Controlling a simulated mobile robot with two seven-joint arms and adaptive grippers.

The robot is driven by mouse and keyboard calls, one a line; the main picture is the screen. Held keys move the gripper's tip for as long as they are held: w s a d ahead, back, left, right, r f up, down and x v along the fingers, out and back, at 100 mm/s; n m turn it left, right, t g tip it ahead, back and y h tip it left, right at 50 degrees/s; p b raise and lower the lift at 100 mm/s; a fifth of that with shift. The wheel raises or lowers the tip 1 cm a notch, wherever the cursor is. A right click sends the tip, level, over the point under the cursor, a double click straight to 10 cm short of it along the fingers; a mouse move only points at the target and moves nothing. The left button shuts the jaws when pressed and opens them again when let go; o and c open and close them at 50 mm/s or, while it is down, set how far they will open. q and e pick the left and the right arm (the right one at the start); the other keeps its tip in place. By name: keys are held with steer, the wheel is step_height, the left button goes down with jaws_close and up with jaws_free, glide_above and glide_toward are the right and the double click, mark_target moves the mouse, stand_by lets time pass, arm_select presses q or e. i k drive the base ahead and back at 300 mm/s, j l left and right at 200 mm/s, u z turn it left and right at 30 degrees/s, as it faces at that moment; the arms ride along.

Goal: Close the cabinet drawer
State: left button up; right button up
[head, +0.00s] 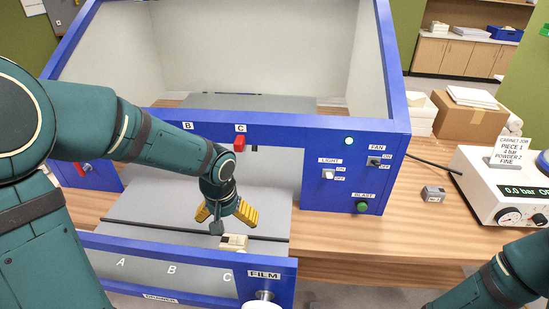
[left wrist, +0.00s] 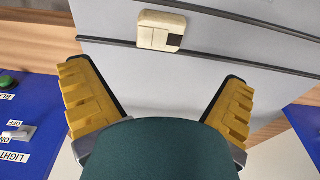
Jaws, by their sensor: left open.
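The blue cabinet (head: 270,150) stands on a wooden table. Its drawer (head: 200,255), with a blue rim and the letters A, B and C inside, stands pulled out at the bottom of the head view. My left gripper (head: 226,214) is open and empty, pointing down over the grey surface in the cabinet's front opening. In the left wrist view its yellow fingers (left wrist: 155,78) are spread, with a cream block (left wrist: 161,29) beyond them. My right gripper is out of view; only part of that arm shows.
The cream block (head: 233,242) sits close to the drawer's rear edge. Cabinet switches and a green button (head: 362,206) are to the right.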

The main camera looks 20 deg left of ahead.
mark_target(150, 244)
steer(key=i+l, duration=0.1)
steer(key=l, duration=0.5)
steer(key=i+l, duration=0.1)
steer(key=l, duration=0.5)
